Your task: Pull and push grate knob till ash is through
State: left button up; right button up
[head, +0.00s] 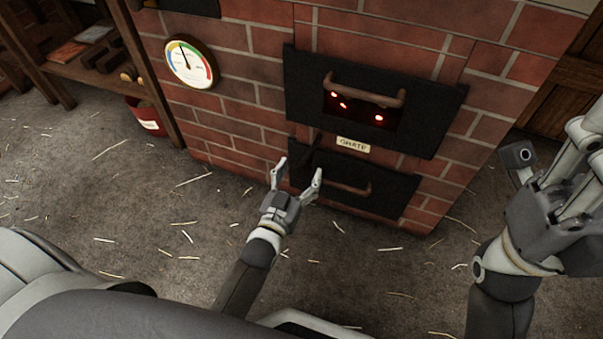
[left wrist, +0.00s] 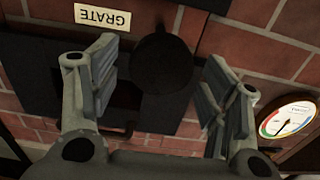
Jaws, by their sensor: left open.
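In the head view my left gripper (head: 298,168) is open and empty in front of the lower black door (head: 393,196); the dark knob is hard to make out against the black metal there. My right gripper (head: 552,145) is raised at the right edge, fingers apart, with nothing seen between them.
The upper black door (head: 435,120) has a bar handle (head: 365,92) and a slot with red glowing embers. A round gauge (head: 190,64) hangs on the brick wall. A wooden shelf (head: 92,75) and a red bucket (head: 148,118) stand left. The straw-strewn floor is otherwise clear.

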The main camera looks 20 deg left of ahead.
aim_at(308, 158)
pick_arm(q)
jog(key=shift+w, duration=0.9)
jog(key=c, duration=1.4)
jog(key=w, duration=0.6)
jog(key=shift+w+d, duration=0.15)
jog(key=shift+w, duration=0.05)
jog(key=shift+w+r, duration=0.15)
